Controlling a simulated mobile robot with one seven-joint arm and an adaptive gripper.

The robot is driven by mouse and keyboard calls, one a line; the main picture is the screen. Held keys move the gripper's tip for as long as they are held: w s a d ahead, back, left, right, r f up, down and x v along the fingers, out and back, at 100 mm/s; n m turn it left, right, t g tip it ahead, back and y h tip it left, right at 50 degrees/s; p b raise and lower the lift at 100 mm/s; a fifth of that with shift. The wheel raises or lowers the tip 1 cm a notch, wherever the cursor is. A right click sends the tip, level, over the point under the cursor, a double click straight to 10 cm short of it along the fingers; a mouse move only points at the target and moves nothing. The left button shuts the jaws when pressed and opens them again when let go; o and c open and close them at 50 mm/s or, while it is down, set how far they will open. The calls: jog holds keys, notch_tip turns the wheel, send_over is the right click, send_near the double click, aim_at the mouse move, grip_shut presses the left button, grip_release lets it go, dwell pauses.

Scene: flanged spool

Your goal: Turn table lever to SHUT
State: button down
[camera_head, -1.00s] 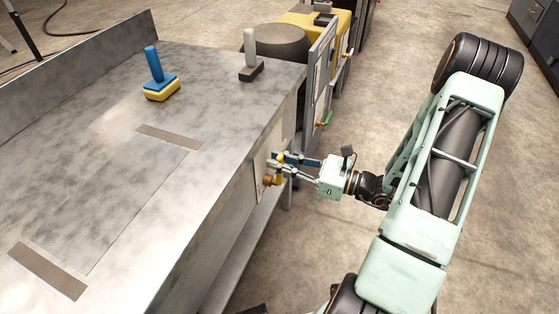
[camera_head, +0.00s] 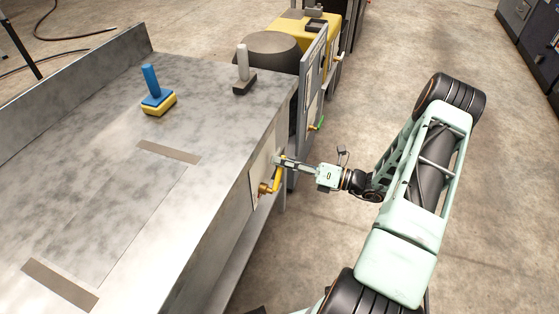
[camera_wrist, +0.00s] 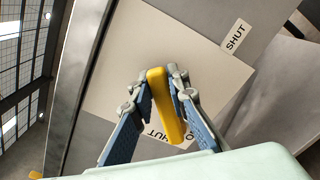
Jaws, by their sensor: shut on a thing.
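The yellow table lever (camera_head: 277,179) sits on a brass pivot (camera_head: 264,189) on a pale plate at the table's right side face. In the head view it points up and slightly right. My gripper (camera_head: 279,162) is at the lever's upper end. In the wrist view the yellow lever (camera_wrist: 166,105) is between the two fingers of my gripper (camera_wrist: 161,82), which are shut on it. A SHUT label (camera_wrist: 236,37) shows at the plate's upper right edge. Another label (camera_wrist: 178,139) behind the lever and fingers is partly hidden, with "HUT" readable.
The metal table (camera_head: 100,180) carries a blue and yellow block with a post (camera_head: 158,100) and a grey post on a dark base (camera_head: 243,72). A grey panel (camera_head: 312,75) with a green-tipped lever (camera_head: 318,124) stands beyond the table.

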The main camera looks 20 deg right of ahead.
jog(key=shift+w+d+f+m, duration=0.2)
jog(key=shift+f+m, duration=0.15)
jog(key=shift+m, duration=0.1)
jog(key=shift+w+d+f+m, duration=0.15)
jog(key=shift+f+m, duration=0.2)
jog(key=shift+m, duration=0.1)
jog(key=shift+w+d+f+m+b, duration=0.15)
jog(key=shift+w+f+m+b, duration=0.1)
jog(key=shift+f+m, duration=0.75)
jog(key=shift+w+d+f+m+b, duration=0.1)
jog(key=shift+f+m+b, duration=0.15)
jog(key=shift+f+m, duration=0.8)
jog(key=shift+w+d+f+m+b, duration=0.2)
jog(key=shift+f+m, duration=0.3)
jog(key=shift+m, duration=0.95)
jog(key=c, duration=1.9)
grip_release()
jog(key=shift+o, duration=0.3)
jog(key=v, duration=1.2)
